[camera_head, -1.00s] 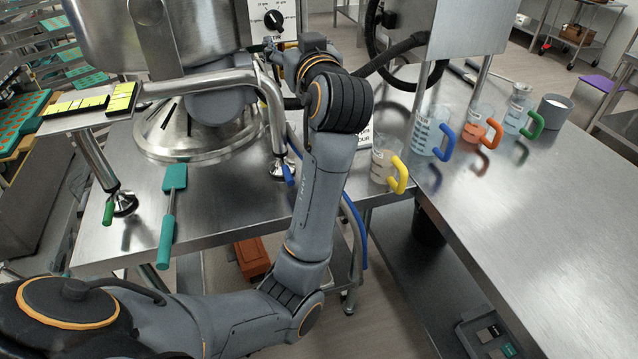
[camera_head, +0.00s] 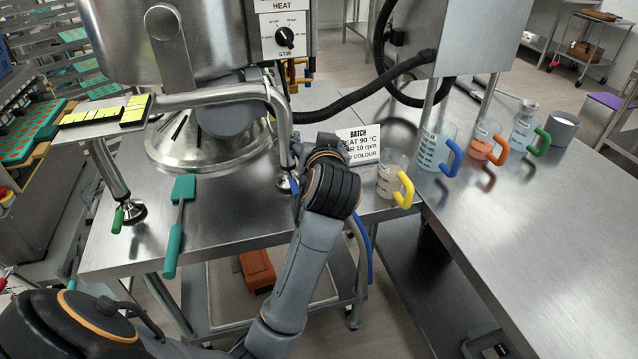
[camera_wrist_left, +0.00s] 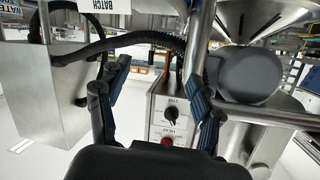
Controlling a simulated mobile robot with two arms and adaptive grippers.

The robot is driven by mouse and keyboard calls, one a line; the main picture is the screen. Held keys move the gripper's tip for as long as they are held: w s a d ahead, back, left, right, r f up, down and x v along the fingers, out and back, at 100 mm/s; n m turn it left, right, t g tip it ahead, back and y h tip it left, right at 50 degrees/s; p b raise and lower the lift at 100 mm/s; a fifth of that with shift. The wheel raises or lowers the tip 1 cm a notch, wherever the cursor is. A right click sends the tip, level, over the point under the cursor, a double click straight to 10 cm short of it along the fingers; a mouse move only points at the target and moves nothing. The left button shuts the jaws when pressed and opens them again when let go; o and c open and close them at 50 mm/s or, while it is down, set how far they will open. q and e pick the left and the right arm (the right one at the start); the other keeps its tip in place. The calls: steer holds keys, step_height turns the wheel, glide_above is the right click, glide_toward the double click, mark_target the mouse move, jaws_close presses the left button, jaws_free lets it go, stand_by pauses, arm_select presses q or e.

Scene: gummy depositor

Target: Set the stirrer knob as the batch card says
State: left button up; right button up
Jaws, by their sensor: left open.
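The black stirrer knob (camera_head: 285,37) is on the pale control panel, above the word STIR. It also shows in the wrist view (camera_wrist_left: 172,113), upside down, between my fingers but beyond them. Its exact setting is too small to read. The batch card (camera_head: 358,145) stands on the table behind my wrist, partly covered; it shows heat 90 °C and 10 rpm. My left gripper (camera_wrist_left: 155,75) is open and empty, its two fingers apart.
A red knob (camera_wrist_left: 167,142) sits by the HEAT label. A steel pipe (camera_head: 230,93) and a black hose (camera_head: 350,108) run near my wrist. A yellow-handled jug (camera_head: 393,180) stands just right, with several other jugs beyond. A teal spatula (camera_head: 178,225) lies at left.

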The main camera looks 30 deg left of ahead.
arm_select(q)
step_height(320, 180, down, 8)
steer(key=s+d+m+h, duration=0.2)
steer(key=shift+s+g, duration=0.35)
steer(key=shift+g, duration=0.05)
steer(key=shift+f, duration=0.1)
steer(key=s+d+f+m+g+h, duration=0.3)
steer(key=s+d+f+g+h, duration=0.15)
steer(key=s+f, duration=0.75)
steer(key=s+d+f+m+g+h, duration=0.25)
steer(key=s+d+f, duration=0.5)
steer(key=s, duration=0.75)
step_height(320, 180, down, 28)
steer(key=s+a+r+g, duration=0.1)
steer(key=s+a+g, duration=0.1)
steer(key=s+a+f, duration=0.2)
steer(key=s+f, duration=1.4)
steer(key=shift+a+g, duration=0.35)
steer(key=shift+g, duration=0.05)
